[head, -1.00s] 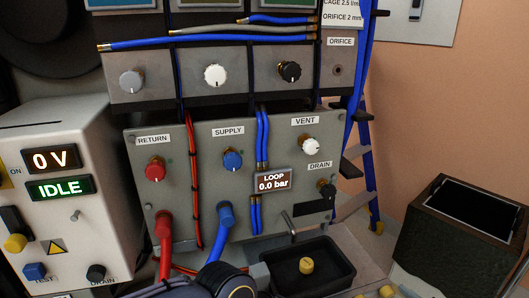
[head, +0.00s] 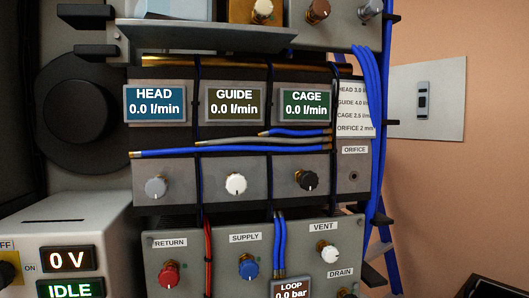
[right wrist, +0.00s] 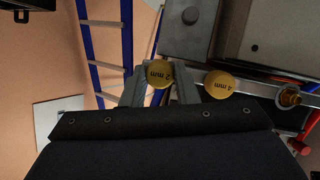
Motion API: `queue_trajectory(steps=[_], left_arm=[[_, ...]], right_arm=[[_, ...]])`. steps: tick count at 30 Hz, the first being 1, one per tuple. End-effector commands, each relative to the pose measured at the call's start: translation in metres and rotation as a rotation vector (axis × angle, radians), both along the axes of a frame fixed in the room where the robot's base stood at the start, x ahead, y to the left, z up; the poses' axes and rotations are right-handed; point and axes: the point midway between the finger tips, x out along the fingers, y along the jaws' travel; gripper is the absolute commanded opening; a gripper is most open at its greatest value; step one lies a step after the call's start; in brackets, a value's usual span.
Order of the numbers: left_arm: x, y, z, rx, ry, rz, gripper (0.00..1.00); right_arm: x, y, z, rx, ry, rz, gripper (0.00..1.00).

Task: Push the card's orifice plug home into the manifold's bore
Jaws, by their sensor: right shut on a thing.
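My right gripper (right wrist: 160,86) is shut on a yellow round plug (right wrist: 160,72) in the right wrist view; its upside-down mark appears to read 2 mm. The manifold's bore (head: 354,177) is a small dark hole under the ORIFICE label (head: 354,149), at the right end of the grey knob row in the head view. It looks empty. The white card (head: 356,108) above it reads ORIFICE 2 mm on its bottom line. Neither gripper shows in the head view, and my left gripper is out of sight.
Blue hoses (head: 370,120) hang just right of the bore. A black knob (head: 307,180) stands left of it. The supply panel (head: 200,240) is below.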

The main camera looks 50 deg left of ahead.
Motion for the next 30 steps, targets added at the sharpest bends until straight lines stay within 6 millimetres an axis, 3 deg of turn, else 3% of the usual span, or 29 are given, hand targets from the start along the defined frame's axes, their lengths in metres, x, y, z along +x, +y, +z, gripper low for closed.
queue_trajectory(steps=[15, 30], left_arm=[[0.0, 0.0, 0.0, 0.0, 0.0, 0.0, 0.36], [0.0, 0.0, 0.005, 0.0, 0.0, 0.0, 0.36]], right_arm=[[-0.009, -0.02, 0.001, 0.002, -0.001, 0.0, 0.0], [-0.028, -0.06, 0.001, 0.001, 0.0, -0.001, 0.0]])
